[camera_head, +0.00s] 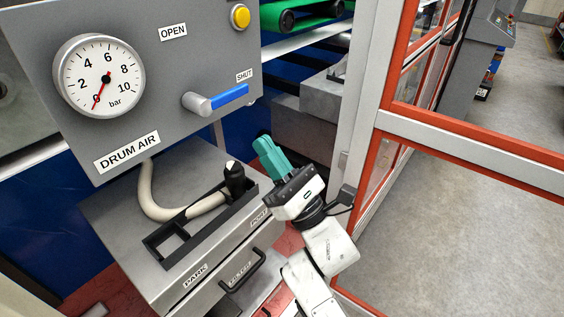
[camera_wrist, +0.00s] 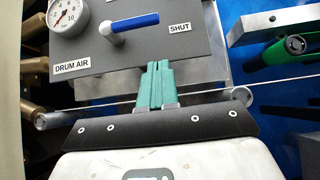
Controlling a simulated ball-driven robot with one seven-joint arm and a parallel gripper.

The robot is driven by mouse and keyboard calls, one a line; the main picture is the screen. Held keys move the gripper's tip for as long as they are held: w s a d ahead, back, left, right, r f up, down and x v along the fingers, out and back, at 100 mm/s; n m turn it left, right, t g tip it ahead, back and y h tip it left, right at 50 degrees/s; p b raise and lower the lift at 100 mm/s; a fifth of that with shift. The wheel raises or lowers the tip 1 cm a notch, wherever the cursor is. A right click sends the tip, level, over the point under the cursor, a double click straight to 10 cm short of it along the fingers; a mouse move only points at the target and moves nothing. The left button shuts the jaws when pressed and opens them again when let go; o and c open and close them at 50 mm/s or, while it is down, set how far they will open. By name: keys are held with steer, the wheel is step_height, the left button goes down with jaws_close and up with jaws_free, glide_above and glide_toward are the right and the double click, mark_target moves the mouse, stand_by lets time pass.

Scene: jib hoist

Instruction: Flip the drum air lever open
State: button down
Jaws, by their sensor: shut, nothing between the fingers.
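The drum air lever has a blue handle (camera_head: 230,96) on a grey metal hub and points right toward the SHUT label (camera_head: 244,75). The OPEN label (camera_head: 173,32) is above it on the grey panel (camera_head: 215,50). In the wrist view the blue lever (camera_wrist: 135,22) lies across the panel, beside SHUT (camera_wrist: 180,27). My gripper (camera_head: 266,147) has green fingers held together with nothing between them. It is below and right of the lever, apart from it. In the wrist view the gripper's fingertips (camera_wrist: 158,66) show below the lever.
A pressure gauge (camera_head: 99,76) reads about 0 bar. A yellow button (camera_head: 240,16) is at the panel's upper right. Below stands a grey cabinet (camera_head: 110,215) with a black holder and a beige hose (camera_head: 147,190). A red-framed door (camera_head: 385,120) stands right of my arm.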

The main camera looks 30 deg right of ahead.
step_height(320, 180, up, 6)
steer(key=w+p, duration=0.2)
steer(key=p, duration=0.1)
steer(key=shift+a+r, duration=0.15)
steer(key=shift+a, duration=0.2)
steer(key=shift+w+d+r+n+g+y+b, duration=0.15)
steer(key=shift+r+n+g+y+b, duration=0.15)
steer(key=shift+n+y, duration=0.4)
steer(key=shift+d+r+n+g+y+b, duration=0.1)
steer(key=shift+n+g+y+b, duration=0.2)
steer(key=shift+n+y, duration=0.4)
step_height(320, 180, up, 9)
steer(key=n+g+y+b, duration=0.6)
steer(key=n+g+b, duration=0.75)
steer(key=n, duration=0.85)
glide_above(245, 93)
steer(key=s+p, duration=0.1)
steer(key=s, duration=0.1)
steer(key=g, duration=0.2)
steer(key=shift+s+a+r+n+g+h+b, duration=0.15)
steer(key=shift+a+r+n+g+h+b, duration=0.2)
steer(key=shift+a+n, duration=0.35)
steer(key=shift+s+a+r+n+g+h+b, duration=0.1)
steer(key=shift+a+r+n+h+b, duration=0.3)
steer(key=shift+a+n, duration=0.25)
steer(key=shift+a, duration=0.1)
